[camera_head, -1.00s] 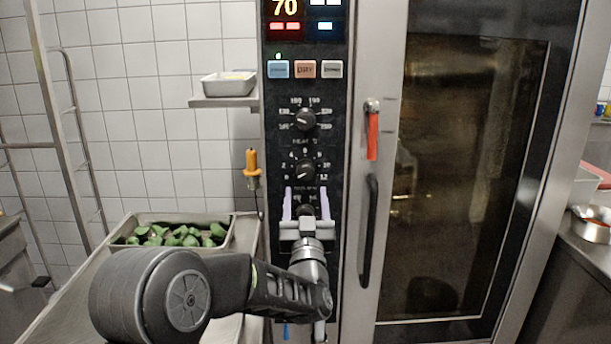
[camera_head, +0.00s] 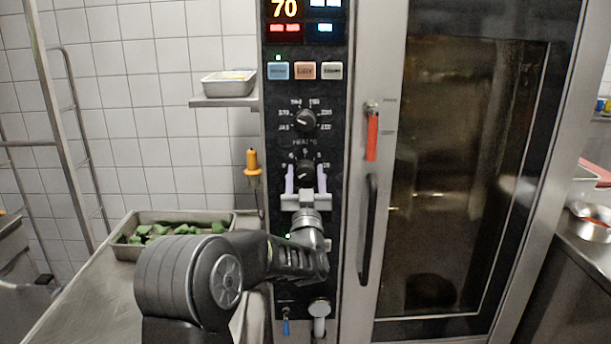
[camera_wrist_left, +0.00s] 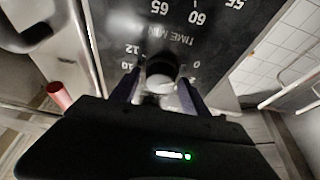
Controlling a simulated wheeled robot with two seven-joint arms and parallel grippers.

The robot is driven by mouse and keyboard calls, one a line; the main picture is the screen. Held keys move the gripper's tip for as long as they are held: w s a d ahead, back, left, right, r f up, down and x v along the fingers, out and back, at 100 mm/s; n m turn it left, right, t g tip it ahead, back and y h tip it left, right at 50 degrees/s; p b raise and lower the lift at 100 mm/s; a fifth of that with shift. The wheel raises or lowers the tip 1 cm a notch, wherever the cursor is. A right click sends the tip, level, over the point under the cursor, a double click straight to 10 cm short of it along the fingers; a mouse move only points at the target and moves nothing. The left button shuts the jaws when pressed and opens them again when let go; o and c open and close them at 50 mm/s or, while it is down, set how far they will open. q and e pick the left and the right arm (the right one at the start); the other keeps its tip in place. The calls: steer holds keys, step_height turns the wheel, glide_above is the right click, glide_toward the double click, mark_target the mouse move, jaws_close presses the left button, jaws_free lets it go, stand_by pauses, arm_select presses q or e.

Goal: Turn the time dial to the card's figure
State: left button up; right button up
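The time dial (camera_head: 305,169) is a black round knob on the oven's dark control panel (camera_head: 279,140), with figures around it. My left gripper (camera_head: 306,180) is in front of it, with pale purple fingers open on either side of the knob. In the left wrist view the knob (camera_wrist_left: 161,66) sits between the two dark fingers, beside the lettering TIME MIN. Gaps seem to show there, but I cannot tell whether either finger touches. The knob's pointer is not clear. I cannot make out a card. My right gripper is not in view.
A heat dial (camera_head: 305,120) is above, with three buttons (camera_head: 304,70) and a display reading 70 (camera_head: 285,9). The black door handle (camera_head: 369,230) stands close on the right. An orange-handled probe (camera_head: 252,162) hangs left; a tray of green pieces (camera_head: 125,248) is lower left.

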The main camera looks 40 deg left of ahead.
arm_select(q)
steer(key=c, duration=1)
steer(key=shift+m, duration=0.3)
